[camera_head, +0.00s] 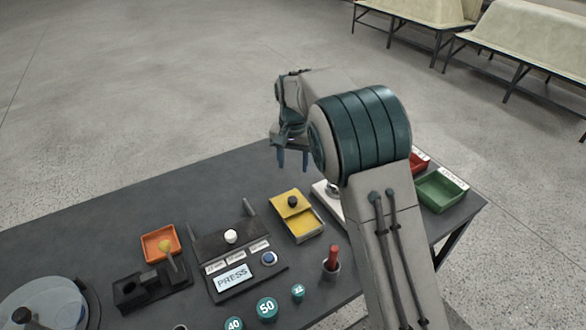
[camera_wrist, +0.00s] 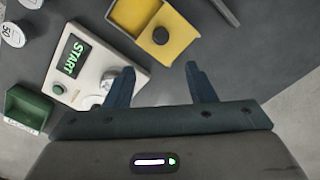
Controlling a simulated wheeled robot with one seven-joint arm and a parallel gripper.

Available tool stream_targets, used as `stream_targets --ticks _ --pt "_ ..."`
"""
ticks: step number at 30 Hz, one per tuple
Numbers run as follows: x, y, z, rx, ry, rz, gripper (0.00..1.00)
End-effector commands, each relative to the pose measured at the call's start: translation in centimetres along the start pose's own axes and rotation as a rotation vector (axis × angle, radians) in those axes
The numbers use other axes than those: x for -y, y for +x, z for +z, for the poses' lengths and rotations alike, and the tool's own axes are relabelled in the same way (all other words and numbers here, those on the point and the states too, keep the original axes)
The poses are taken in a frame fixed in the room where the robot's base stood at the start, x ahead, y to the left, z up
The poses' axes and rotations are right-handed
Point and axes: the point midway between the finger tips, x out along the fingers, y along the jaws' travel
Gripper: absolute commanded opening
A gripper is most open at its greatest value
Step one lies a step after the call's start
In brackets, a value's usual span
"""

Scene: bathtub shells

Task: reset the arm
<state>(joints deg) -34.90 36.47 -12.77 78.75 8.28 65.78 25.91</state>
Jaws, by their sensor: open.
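My gripper (camera_head: 293,160) hangs from my raised arm over the dark table (camera_head: 120,216), pointing down. In the wrist view my gripper (camera_wrist: 158,88) shows two blue fingers spread apart, with nothing between them. A yellow box with a black knob (camera_head: 293,203) lies below it on the table; the yellow box also shows in the wrist view (camera_wrist: 188,38). A white device with a START display (camera_wrist: 88,62) is below and to the left in the wrist view. In the head view my arm hides most of this device.
A dark PRESS device (camera_head: 250,276), an orange tray (camera_head: 146,245), a red-handled tool in a cup (camera_head: 332,262) and numbered round weights (camera_head: 267,308) stand on the table. A green bin (camera_head: 441,192) and a red bin (camera_head: 422,163) are at the right. Bathtub shells (camera_head: 530,45) stand behind.

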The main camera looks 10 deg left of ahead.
Motion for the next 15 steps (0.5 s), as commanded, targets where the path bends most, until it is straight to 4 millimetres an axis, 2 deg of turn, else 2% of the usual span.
stream_targets --ticks 11,15 --pt "0.0 0.0 0.0 0.000 0.000 0.000 0.50" --pt "-1.2 -1.0 0.1 -0.005 0.005 -0.009 0.50"
